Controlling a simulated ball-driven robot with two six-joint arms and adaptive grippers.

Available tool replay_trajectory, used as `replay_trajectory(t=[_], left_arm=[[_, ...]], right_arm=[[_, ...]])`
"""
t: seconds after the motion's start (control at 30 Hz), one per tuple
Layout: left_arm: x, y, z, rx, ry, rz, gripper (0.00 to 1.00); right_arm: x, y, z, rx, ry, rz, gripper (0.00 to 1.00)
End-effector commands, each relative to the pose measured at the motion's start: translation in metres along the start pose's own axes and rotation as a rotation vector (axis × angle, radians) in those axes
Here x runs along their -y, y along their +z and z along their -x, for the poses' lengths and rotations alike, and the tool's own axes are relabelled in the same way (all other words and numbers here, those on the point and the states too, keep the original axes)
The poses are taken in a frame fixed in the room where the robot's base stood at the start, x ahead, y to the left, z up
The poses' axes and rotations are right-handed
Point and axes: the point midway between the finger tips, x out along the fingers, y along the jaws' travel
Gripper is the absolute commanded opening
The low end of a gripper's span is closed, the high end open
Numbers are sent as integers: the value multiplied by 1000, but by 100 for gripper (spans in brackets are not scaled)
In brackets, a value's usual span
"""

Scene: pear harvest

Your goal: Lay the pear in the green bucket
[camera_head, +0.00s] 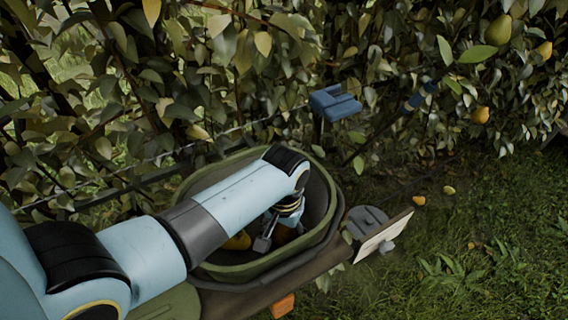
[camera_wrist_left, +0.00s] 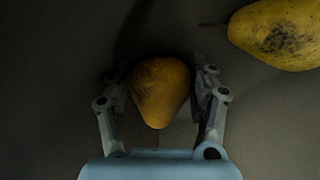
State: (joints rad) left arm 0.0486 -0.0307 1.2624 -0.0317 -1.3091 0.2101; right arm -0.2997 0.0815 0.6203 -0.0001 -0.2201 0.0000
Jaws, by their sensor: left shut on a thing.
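The green bucket (camera_head: 208,180) is an oval tub in the middle of the head view, and my left arm reaches down into it. My left gripper (camera_head: 266,236) is inside the bucket, low over its floor. In the left wrist view my left gripper (camera_wrist_left: 160,88) is shut on an orange-brown pear (camera_wrist_left: 159,92), one finger on each side. Whether that pear touches the bucket floor I cannot tell. My right gripper is in neither view.
Another yellow pear (camera_wrist_left: 280,36) with dark spots lies on the bucket floor at the upper right of the wrist view. Leafy branches fill the back, with pears (camera_head: 499,30) hanging at the right. A blue object (camera_head: 335,103) is behind the bucket. Fallen fruit (camera_head: 419,200) lies on the grass.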

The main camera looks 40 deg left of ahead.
Motion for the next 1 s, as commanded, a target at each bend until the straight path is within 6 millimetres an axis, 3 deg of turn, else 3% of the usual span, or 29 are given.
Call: replay_trajectory(t=[0.17,0.2,0.4,0.77,1.0], left_arm=[[0,0,-2,-1,0,0,21],[0,0,-2,-1,0,0,60],[0,0,-2,-1,0,0,86],[0,0,3,0,0,0,86],[0,-1,48,-5,1,1,86]], right_arm=[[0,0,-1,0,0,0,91],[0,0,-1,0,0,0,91],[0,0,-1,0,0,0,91],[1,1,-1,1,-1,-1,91],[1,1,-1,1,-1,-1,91]])
